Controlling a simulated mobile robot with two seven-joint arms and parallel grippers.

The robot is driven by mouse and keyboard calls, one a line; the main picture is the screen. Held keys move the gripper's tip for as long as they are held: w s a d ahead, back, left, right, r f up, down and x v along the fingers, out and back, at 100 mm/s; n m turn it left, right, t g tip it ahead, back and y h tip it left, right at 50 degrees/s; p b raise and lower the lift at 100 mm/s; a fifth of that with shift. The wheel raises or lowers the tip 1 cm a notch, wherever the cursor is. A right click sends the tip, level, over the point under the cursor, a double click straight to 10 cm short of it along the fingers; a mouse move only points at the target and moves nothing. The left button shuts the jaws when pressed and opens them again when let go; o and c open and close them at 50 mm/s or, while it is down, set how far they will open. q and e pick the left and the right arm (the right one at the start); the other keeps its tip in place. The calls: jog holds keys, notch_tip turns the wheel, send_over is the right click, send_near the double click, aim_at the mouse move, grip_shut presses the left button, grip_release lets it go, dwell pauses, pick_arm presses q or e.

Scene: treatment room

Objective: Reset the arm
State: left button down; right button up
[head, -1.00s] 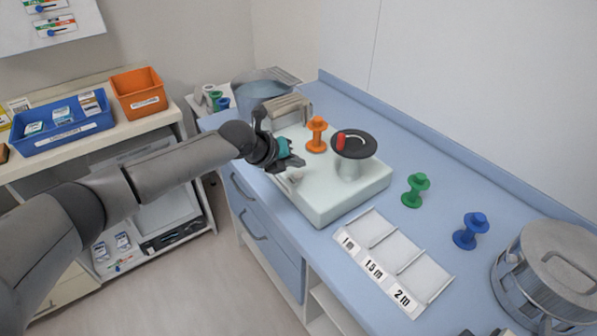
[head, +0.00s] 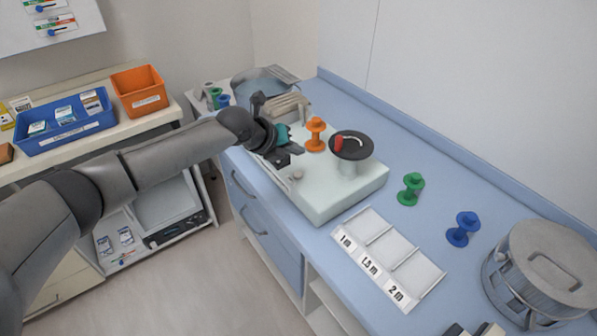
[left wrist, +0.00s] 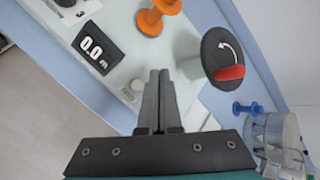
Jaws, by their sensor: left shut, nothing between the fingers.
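My left gripper (head: 290,153) is above the left edge of a pale green machine (head: 331,204) on the blue counter. In the left wrist view its two fingers (left wrist: 158,90) are together with nothing between them. The machine carries an orange spool (head: 316,136) and a dark disc with a red handle (head: 352,146). The wrist view shows the orange spool (left wrist: 155,16), the red handle (left wrist: 230,73) and a display reading 0.0 (left wrist: 96,48). My right gripper is not clearly seen.
A green spool (head: 411,189) and a blue spool (head: 463,229) stand on the counter. A white tray marked 1 m, 1.5 m and 2 m (head: 391,251) lies in front. A metal pot (head: 541,268) stands at the right. Orange (head: 139,92) and blue bins (head: 66,130) sit on the left shelf.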

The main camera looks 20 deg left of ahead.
pick_arm(q)
jog(key=s+d+f+n, duration=0.2)
jog(key=s+d+n, duration=0.1)
jog(key=s+d, duration=0.1)
jog(key=s+d+f+n+g, duration=0.1)
jog(key=s+d+f+n, duration=0.2)
jog(key=s, duration=0.4)
jog(key=s+d+f+n+g+h, duration=0.1)
jog(key=s+d+f+n, duration=0.1)
jog(key=s+d, duration=0.3)
jog(key=shift+s+d+f+n, duration=0.25)
jog(key=shift+s+d+n, duration=0.1)
jog(key=shift+n, duration=0.55)
jog(key=s+a+n+g+y, duration=0.1)
jog(key=s+a+n+y, duration=0.1)
jog(key=s+a+n, duration=0.6)
jog(key=s+a+n+g+y, duration=0.2)
jog(key=s+a+n+y, duration=0.1)
jog(key=s+n, duration=0.9)
notch_tip(320, 180, down, 30)
jog(key=s+g+b, duration=0.1)
jog(key=s+b, duration=0.2)
jog(key=b, duration=0.2)
jog(key=s+a+f+g+b, duration=0.1)
jog(key=s+a+f+b, duration=0.2)
jog(key=s+f, duration=1.1)
notch_tip(320, 180, down, 2)
jog(key=shift+s+a+b, duration=0.15)
jog(key=shift+s+b, duration=0.05)
jog(key=shift+b, duration=0.4)
